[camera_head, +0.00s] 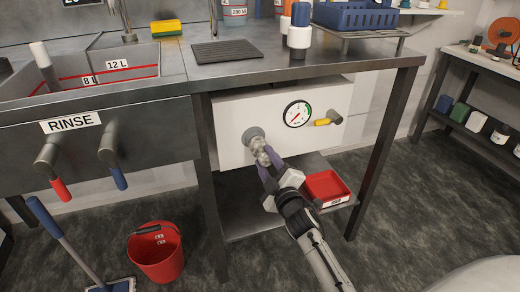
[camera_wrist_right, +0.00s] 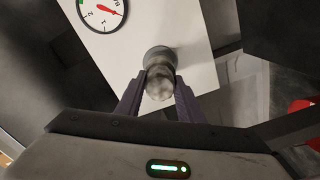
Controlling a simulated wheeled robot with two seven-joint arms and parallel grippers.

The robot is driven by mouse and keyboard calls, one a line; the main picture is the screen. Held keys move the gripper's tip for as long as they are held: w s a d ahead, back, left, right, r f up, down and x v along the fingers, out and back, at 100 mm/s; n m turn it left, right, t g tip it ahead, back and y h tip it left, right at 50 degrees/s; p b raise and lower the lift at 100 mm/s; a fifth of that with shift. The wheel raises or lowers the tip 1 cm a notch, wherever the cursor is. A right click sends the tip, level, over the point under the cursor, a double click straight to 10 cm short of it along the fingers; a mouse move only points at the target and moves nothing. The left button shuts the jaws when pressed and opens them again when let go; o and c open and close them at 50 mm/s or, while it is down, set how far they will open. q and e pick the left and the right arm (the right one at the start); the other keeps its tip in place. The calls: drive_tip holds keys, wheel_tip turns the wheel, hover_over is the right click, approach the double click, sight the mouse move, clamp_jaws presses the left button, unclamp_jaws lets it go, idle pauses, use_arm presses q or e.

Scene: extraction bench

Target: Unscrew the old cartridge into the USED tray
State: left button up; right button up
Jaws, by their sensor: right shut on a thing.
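The old cartridge (camera_head: 261,151) is a grey, cloudy cylinder at the round grey socket (camera_head: 252,134) on the white panel under the bench. My right gripper (camera_head: 268,165) is shut on it, with purple fingers on either side. In the right wrist view the cartridge (camera_wrist_right: 160,82) sits between the fingertips, in line with the socket (camera_wrist_right: 160,56); I cannot tell whether the thread is engaged. The red tray (camera_head: 345,192) stands on the lower shelf, right of my right gripper; its front label is too small to read surely. My left gripper is out of view.
A pressure gauge (camera_head: 297,114) and a yellow valve handle (camera_head: 327,121) are right of the socket. A bench leg (camera_head: 384,150) stands right of the tray. A red bucket (camera_head: 157,255) and a mop (camera_head: 65,243) are on the floor at left.

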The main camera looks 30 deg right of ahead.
drive_tip(key=o, duration=1.2)
drive_tip(key=shift+n, duration=0.5)
drive_tip(key=shift+r+m+p, duration=0.15)
drive_tip(key=shift+m+p, duration=0.3)
drive_tip(key=shift+m, duration=0.45)
drive_tip(key=shift+m+p, duration=0.3)
drive_tip(key=shift+m, duration=0.8)
clamp_jaws()
drive_tip(key=n, duration=0.4)
drive_tip(key=shift+f+b, duration=0.25)
drive_tip(key=shift+b, duration=0.1)
drive_tip(key=shift+o, duration=0.3)
unclamp_jaws()
drive_tip(key=shift+r, duration=0.1)
